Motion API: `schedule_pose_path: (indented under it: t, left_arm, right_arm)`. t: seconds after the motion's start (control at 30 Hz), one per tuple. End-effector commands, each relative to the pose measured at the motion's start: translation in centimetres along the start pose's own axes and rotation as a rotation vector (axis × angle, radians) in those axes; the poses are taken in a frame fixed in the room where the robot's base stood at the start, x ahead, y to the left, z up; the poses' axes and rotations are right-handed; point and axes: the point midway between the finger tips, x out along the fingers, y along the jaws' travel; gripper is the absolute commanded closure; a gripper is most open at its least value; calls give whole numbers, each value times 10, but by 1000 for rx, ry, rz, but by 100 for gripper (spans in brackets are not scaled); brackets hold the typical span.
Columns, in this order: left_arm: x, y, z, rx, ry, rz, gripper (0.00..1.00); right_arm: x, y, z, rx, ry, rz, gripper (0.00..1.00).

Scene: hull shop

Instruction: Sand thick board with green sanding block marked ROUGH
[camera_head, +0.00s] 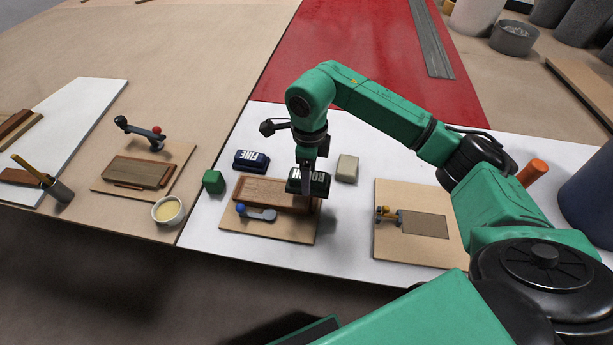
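The sanding block marked ROUGH (319,185), very dark with white letters, sits at the right end of a thick brown board (262,192), seemingly on its top face. My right gripper (308,180) reaches down over the block with its fingers about it, and one finger hides part of the lettering. It looks shut on the block. The thick board lies on a wooden base (265,228) beside a clamp with a blue knob (256,213). My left gripper is not in view.
A dark blue block marked FINE (251,161), a green cube (213,181) and a beige block (347,168) stand around the board.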

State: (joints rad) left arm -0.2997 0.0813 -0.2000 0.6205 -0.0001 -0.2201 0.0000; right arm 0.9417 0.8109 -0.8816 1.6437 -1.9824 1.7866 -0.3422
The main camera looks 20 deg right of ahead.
Motion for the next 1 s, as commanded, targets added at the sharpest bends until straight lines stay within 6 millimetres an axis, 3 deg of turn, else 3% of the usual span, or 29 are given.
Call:
schedule_pose_path:
  t: [0.27,0.87,1.0]
  left_arm:
    - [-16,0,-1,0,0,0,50]
    - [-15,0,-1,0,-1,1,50]
    - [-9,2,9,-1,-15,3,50]
  right_arm:
    - [-24,-3,-4,3,0,1,78]
    - [-25,-3,-4,4,-1,0,78]
    - [-31,-1,4,10,-9,1,78]
